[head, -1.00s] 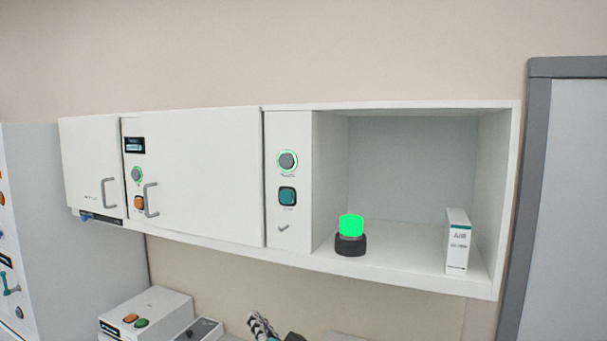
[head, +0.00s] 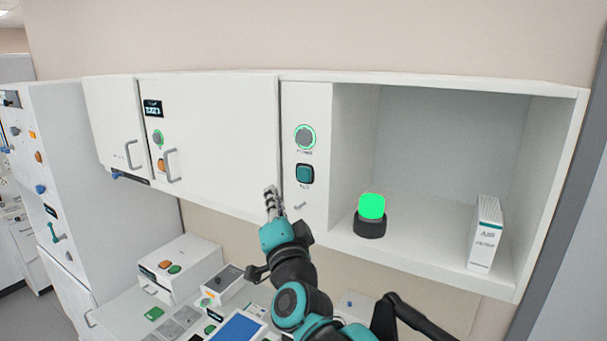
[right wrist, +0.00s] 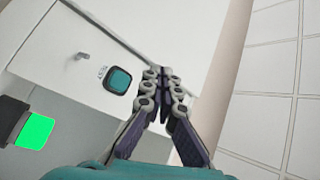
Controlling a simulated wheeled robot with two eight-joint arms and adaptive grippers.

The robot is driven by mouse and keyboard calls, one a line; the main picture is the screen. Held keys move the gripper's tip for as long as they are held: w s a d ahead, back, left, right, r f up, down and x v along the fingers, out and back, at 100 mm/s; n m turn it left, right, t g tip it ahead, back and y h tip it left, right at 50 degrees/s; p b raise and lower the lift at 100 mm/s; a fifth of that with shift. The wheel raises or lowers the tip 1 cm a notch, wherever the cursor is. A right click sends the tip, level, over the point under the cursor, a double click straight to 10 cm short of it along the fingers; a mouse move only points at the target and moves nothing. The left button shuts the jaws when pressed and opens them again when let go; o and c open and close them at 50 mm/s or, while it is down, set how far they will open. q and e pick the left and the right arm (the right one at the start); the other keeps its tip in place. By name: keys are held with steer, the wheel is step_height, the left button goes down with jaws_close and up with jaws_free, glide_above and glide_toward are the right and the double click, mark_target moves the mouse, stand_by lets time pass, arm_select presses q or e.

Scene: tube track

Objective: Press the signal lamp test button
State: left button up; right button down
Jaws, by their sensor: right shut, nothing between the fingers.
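The signal lamp (head: 371,206) glows green on a black base in the open cabinet bay. To its left, a narrow white panel carries a square teal button (head: 305,174) with a small label that I cannot read surely. Above it is a round grey button (head: 305,137) with a green lit ring. My right gripper (head: 270,191) is shut and empty, pointing up, below and left of the teal button in the head view. In the right wrist view its fingertips (right wrist: 158,72) show right of the teal button (right wrist: 119,80). My left gripper is not in view.
A white filter box (head: 486,234) stands at the bay's right. Closed cabinet doors with handles (head: 172,165) are to the left. Below is a counter with a control box (head: 180,262) and several small devices. The air before the button panel is clear.

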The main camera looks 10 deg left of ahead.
glide_toward(297, 172)
steer(key=w+a+r, duration=0.1)
steer(key=w+a, duration=0.2)
steer(key=a, duration=0.1)
steer(key=shift+w+d+r+b, duration=0.1)
steer(key=shift+w+d+b, duration=0.2)
steer(key=shift+w+d, duration=0.25)
steer(key=shift+w, duration=0.25)
stand_by(0.9)
steer(key=shift+w, duration=0.25)
steer(key=shift+w+d, duration=0.25)
steer(key=shift+w, duration=0.2)
stand_by(0.7)
stand_by(0.3)
steer(key=shift+s+a, duration=0.35)
steer(key=shift+s, duration=0.5)
